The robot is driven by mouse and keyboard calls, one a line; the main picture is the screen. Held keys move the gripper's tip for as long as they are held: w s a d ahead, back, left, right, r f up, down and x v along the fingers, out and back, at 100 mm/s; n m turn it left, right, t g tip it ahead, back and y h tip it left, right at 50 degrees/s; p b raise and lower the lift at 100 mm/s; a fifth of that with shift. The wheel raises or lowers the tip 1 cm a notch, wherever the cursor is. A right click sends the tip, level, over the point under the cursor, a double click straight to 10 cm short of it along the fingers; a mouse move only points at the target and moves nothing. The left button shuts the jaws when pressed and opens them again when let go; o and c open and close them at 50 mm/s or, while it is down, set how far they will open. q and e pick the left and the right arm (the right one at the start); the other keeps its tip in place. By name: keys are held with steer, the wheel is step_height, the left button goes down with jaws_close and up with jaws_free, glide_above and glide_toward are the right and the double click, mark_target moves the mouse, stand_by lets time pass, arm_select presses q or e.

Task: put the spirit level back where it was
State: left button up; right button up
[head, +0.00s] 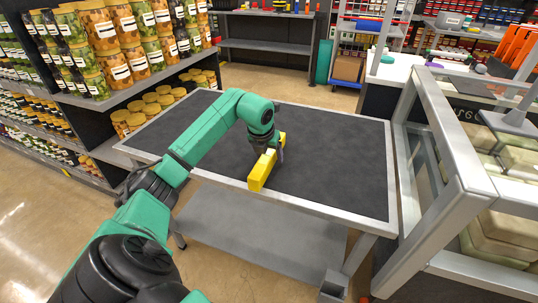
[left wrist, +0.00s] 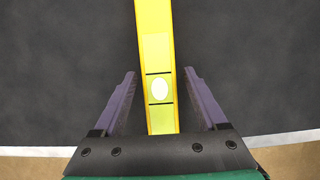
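The yellow spirit level (head: 265,170) is at the front of the grey-topped table (head: 335,150), its near end over the metal front rim. I cannot tell whether it rests on the table or is just above it. My left gripper (head: 274,150) is at the level from above. In the left wrist view the level (left wrist: 156,50) runs between the fingers of my left gripper (left wrist: 159,75), its white vial mark near the palm. The fingers stand open, with a narrow gap on each side. The palm hides the near end. My right gripper is out of view.
Shelves with jars (head: 110,45) stand at the left. A metal frame with glass panels (head: 440,170) stands close at the table's right side. The rest of the tabletop is clear. A grey lower shelf (head: 255,225) lies under the table.

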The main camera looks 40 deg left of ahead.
arm_select(q)
steer(key=v, duration=1.2)
